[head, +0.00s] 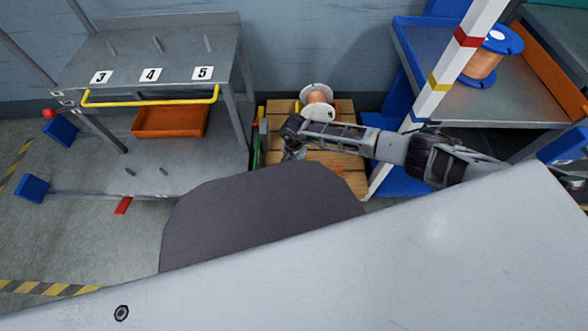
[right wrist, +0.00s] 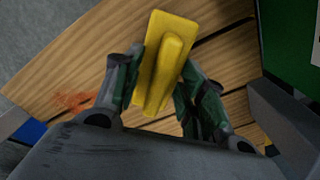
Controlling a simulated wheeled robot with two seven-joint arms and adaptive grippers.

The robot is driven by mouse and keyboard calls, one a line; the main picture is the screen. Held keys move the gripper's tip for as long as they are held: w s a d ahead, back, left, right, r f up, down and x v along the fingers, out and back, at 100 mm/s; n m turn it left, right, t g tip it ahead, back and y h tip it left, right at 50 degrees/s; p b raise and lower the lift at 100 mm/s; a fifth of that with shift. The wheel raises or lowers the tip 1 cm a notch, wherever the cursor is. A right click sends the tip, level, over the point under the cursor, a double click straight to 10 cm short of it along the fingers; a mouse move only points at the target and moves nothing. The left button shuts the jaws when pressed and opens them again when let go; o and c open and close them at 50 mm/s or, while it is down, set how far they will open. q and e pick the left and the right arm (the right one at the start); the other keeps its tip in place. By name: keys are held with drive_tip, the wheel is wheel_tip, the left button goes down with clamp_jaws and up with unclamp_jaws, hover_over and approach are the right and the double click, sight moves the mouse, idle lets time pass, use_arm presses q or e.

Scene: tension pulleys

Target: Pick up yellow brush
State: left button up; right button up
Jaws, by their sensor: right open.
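The yellow brush (right wrist: 165,62) lies on wooden slats in the right wrist view, its raised handle facing the camera. My right gripper (right wrist: 158,78) is open, with one finger on each side of the brush. I cannot tell whether the fingers touch it. In the head view my right arm reaches in from the right and its gripper (head: 293,150) points down over the wooden pallet (head: 345,162). The brush is not visible there, apparently hidden by the arm. My left gripper is not in view.
A spool (head: 317,97) stands at the back of the pallet. A grey shelf cart (head: 150,58) with an orange bin (head: 170,121) stands at left. A striped post (head: 440,82) and a blue-edged rack stand at right. A green object (right wrist: 290,40) is close on the wrist view's right.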

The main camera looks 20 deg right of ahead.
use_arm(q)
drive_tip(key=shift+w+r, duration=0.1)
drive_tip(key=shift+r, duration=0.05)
use_arm(e)
drive_tip(key=shift+c, duration=0.3)
drive_tip(key=c, duration=0.7)
clamp_jaws()
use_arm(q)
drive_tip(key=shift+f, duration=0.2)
use_arm(e)
drive_tip(key=shift+r, duration=0.15)
wheel_tip(320, 180, up, 8)
drive_tip(key=p, duration=0.4)
drive_tip(key=shift+r, duration=0.1)
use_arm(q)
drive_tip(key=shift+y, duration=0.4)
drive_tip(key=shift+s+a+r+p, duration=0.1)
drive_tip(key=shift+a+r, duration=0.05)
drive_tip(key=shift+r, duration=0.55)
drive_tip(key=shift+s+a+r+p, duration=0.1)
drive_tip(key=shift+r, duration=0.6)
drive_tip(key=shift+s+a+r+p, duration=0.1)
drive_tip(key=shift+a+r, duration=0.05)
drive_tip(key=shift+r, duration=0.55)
use_arm(e)
drive_tip(key=shift+r, duration=0.75)
